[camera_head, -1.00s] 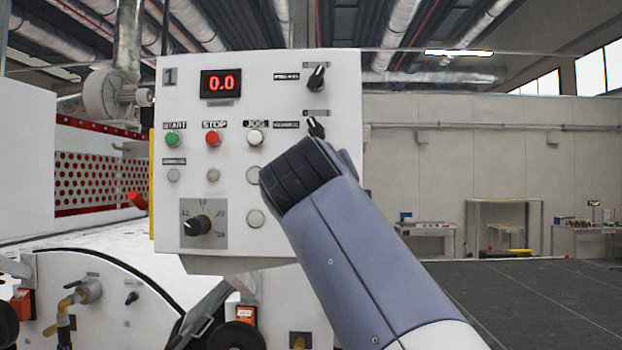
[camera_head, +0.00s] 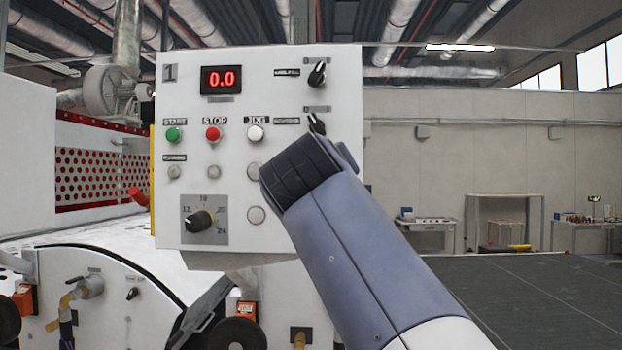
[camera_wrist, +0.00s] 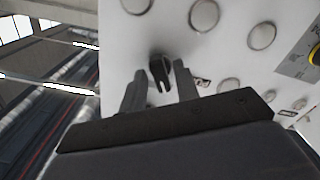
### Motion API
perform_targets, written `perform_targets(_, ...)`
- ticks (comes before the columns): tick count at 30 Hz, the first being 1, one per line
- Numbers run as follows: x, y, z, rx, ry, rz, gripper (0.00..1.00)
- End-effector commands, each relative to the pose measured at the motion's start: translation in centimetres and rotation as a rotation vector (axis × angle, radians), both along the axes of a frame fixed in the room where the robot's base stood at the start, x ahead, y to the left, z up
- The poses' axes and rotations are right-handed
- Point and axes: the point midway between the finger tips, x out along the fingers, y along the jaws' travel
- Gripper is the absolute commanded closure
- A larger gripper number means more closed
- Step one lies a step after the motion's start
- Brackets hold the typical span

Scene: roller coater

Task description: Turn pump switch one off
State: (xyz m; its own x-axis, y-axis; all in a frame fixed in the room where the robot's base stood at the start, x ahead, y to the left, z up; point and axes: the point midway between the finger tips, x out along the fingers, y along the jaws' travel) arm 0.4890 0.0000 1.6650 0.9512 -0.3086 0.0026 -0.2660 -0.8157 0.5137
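A white control panel (camera_head: 335,80) carries two black rotary switches at its right side. The upper switch (camera_head: 317,74) is tilted, its top leaning right. The lower switch (camera_head: 316,124) is partly hidden behind my arm; the labels beside both are too small to read surely. In the wrist view, a black switch knob (camera_wrist: 161,74) stands on the panel between the two fingers of my gripper (camera_wrist: 159,84). The fingers are apart, with a gap visible on each side of the knob. The head view hides my gripper behind my wrist.
The panel also holds a red 0.0 display (camera_head: 221,80), a green START button (camera_head: 173,135), a red STOP button (camera_head: 213,134) and a dial (camera_head: 201,221). A small black switch (camera_head: 132,293) sits on the machine below left.

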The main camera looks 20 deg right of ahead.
Motion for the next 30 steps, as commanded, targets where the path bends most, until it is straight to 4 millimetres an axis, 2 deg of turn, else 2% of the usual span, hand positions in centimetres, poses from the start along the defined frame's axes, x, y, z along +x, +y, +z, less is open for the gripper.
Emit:
perform_targets(11, -0.3, 0.2, -0.1, 0.001, 0.000, 0.001, 0.65)
perform_targets(14, -1.3, 0.5, -0.2, 0.001, 0.000, 0.002, 0.65)
perform_targets(27, -8.1, 2.7, -0.3, 0.002, -0.001, 0.005, 0.65)
perform_targets(30, -8.9, 3.1, -0.2, 0.000, 0.000, 0.004, 0.65)
